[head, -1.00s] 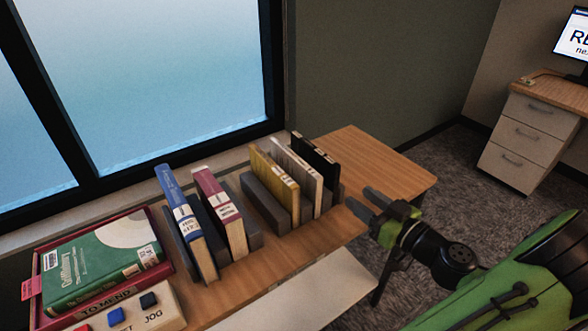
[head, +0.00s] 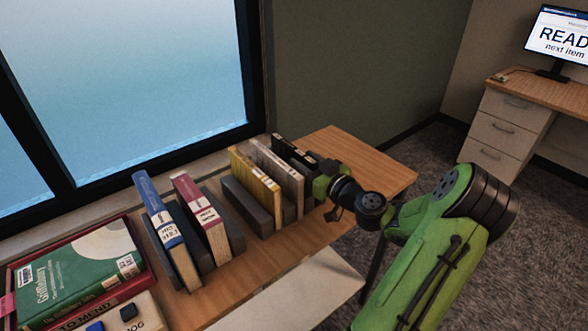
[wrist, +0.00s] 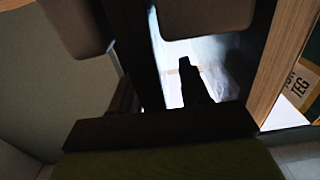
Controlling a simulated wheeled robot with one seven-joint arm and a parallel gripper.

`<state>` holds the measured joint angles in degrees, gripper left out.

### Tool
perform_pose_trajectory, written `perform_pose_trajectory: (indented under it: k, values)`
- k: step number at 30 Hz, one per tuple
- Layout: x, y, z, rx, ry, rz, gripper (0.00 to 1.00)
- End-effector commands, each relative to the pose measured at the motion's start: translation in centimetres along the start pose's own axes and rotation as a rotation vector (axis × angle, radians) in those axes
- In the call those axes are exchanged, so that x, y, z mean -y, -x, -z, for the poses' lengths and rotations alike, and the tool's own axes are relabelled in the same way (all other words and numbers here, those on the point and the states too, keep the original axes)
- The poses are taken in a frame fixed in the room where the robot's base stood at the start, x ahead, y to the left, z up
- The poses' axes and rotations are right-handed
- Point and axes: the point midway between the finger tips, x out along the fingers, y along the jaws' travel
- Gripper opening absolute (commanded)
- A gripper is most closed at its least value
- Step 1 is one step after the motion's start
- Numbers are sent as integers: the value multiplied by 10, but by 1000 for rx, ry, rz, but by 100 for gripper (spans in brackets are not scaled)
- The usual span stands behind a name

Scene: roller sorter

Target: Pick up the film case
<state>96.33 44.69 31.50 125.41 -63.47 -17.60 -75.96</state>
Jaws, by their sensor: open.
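A thin black case (head: 283,147), which I take to be the film case, stands upright at the right end of the row on the wooden table. My gripper (head: 312,170) is at its near right edge and hides part of it. In the wrist view, the two fingers of my gripper (wrist: 146,22) show apart at the top. A dark upright slab (wrist: 130,45) shows between them, seemingly the case. The fingers are open, and I cannot tell whether either touches it.
Left of the case stand a pale grey case (head: 282,170) and a yellow book (head: 255,178) between grey dividers. A maroon book (head: 203,220) and a blue book (head: 165,235) stand further left. The wooden table (head: 385,170) is clear on the right.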

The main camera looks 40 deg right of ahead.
Motion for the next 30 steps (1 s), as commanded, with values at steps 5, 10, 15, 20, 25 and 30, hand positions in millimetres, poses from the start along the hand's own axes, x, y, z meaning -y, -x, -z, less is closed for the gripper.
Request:
perform_pose_trajectory:
  k: [5, 10, 15, 20, 25, 30]
  values:
    - [0, -3, 0, -1, -2, -2, 46]
    - [0, -3, 0, 0, -1, -1, 29]
    - [0, -3, 0, 0, -1, -1, 3]
    - [0, -3, 0, -1, -1, -1, 0]
    - [0, -3, 4, -1, 1, -1, 0]
    - [0, -3, 40, -1, 9, -1, 0]
